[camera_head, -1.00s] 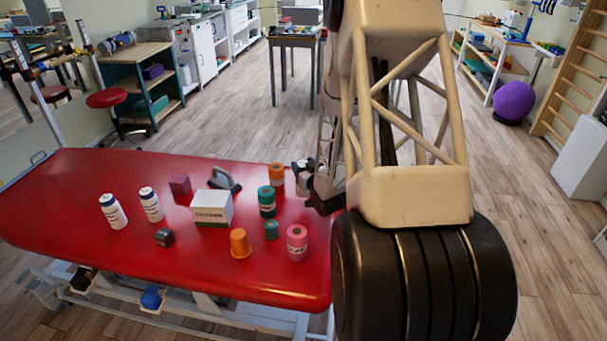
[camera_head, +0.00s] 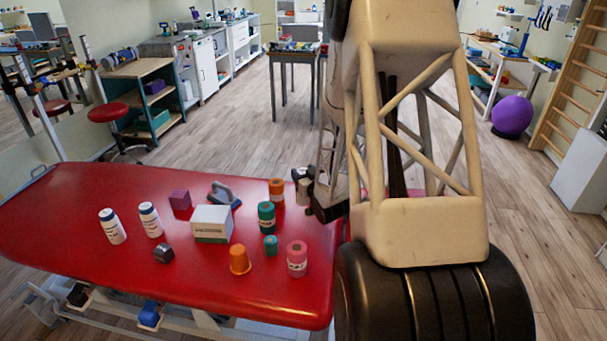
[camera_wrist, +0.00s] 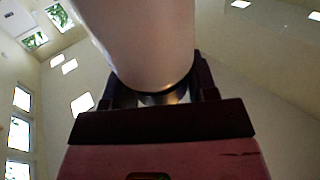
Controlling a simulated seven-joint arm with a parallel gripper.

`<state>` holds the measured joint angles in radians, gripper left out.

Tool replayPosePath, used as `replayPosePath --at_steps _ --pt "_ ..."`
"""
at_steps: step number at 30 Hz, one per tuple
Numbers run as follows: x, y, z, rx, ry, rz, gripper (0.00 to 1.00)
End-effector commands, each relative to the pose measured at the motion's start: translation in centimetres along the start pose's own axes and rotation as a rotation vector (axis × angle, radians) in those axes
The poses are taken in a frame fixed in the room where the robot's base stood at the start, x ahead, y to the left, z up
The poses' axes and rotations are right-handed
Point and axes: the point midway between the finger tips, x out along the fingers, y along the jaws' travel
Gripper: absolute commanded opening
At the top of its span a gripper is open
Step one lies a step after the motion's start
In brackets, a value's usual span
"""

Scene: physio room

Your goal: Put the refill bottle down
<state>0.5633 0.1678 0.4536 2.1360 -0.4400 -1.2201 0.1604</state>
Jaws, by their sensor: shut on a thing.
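My gripper (camera_wrist: 155,92) is shut on a pale, smooth, rounded thing (camera_wrist: 145,40), which I take to be the refill bottle. It fills the upper middle of the wrist view, and its label and far end are out of sight. In the head view my gripper (camera_head: 304,186) is at the right end of the red treatment table, partly hidden by my arm. A small pale part (camera_head: 303,192) shows at the jaws. I cannot tell how high it is above the table.
The red table (camera_head: 60,220) also bears a white box (camera_head: 212,224), purple block (camera_head: 180,200), orange cup (camera_head: 240,260), pink roll (camera_head: 297,258), teal roll (camera_head: 266,216) and orange roll (camera_head: 276,191). Its left part is bare. My arm covers the area right of it.

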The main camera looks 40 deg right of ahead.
Motion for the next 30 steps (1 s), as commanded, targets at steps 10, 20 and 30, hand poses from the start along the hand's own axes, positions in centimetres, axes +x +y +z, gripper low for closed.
replayPosePath --at_steps 10,20,30 --pt "0.0 0.0 -0.1 0.000 0.001 0.000 0.07" --pt "0.0 0.0 -2.5 -0.002 0.003 0.000 0.07" --pt "0.0 0.0 -7.8 -0.001 0.003 0.000 0.06"
